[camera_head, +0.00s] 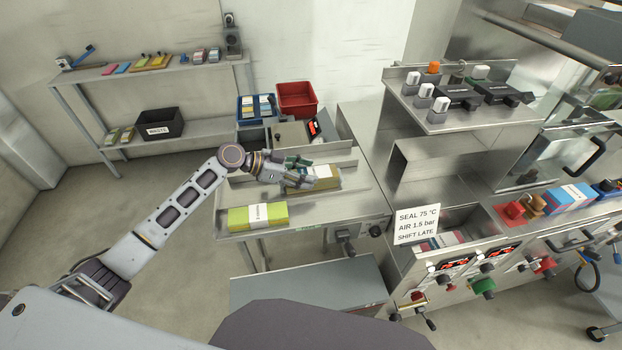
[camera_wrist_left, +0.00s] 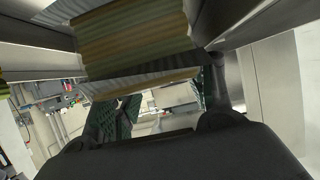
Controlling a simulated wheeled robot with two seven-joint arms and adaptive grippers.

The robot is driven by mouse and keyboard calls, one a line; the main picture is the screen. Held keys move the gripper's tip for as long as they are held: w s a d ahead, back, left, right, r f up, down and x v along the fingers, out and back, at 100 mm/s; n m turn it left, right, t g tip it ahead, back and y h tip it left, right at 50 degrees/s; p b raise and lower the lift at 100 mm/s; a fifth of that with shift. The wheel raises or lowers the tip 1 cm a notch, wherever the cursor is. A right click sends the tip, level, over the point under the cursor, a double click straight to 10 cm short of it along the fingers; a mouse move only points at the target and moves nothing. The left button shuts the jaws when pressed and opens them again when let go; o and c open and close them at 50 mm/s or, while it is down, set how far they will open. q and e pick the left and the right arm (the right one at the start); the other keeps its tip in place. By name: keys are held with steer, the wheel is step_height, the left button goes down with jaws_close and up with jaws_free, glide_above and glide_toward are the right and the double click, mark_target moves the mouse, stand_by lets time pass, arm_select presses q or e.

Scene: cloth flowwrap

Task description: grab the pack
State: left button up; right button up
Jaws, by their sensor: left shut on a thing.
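A brownish-olive pack (camera_head: 326,183) with a white label lies along the steel worktop in the head view, under my left gripper. My left gripper (camera_head: 308,173) is shut on this pack; its fingers partly cover it. In the left wrist view the striped pack (camera_wrist_left: 135,38) fills the top, close to the green-padded fingers (camera_wrist_left: 158,105). A yellow-green pack (camera_head: 257,216) with a white label lies nearer on the same worktop, apart from the gripper. My right gripper is not in view.
Raised steel rails border the worktop (camera_head: 345,209). A blue bin (camera_head: 241,117) and a red bin (camera_head: 297,98) stand behind it. A steel machine with a sign (camera_head: 416,224) stands at right. A shelf with a black waste box (camera_head: 160,124) is at back left.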

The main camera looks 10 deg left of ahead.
arm_select(q)
steer(key=shift+r, duration=0.15)
step_height(320, 180, up, 10)
steer(key=b, duration=0.1)
steer(key=shift+b, duration=0.3)
stand_by(0.3)
